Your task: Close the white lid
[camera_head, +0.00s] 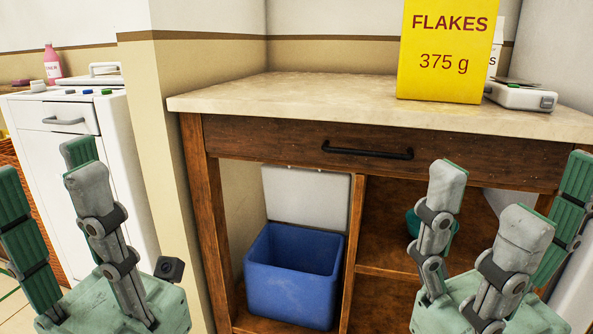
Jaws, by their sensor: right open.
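The white lid (308,197) stands upright behind the blue bin (292,293), in the left lower compartment of the wooden cabinet. The bin's top is uncovered and its inside shows. My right gripper (495,200) is open and empty in front of the cabinet's right compartment, to the right of the bin and lid. My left gripper (50,185) is at the lower left, with its fingers apart and nothing between them, in front of the white appliance. Neither gripper appears to touch the lid or the bin.
The cabinet (270,139) has a light worktop (290,93), a drawer with a dark handle (367,153) and a centre divider. A yellow flakes box (442,50) and a white scale-like device (521,95) stand on top. A teal bowl (412,222) sits partly hidden behind my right gripper.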

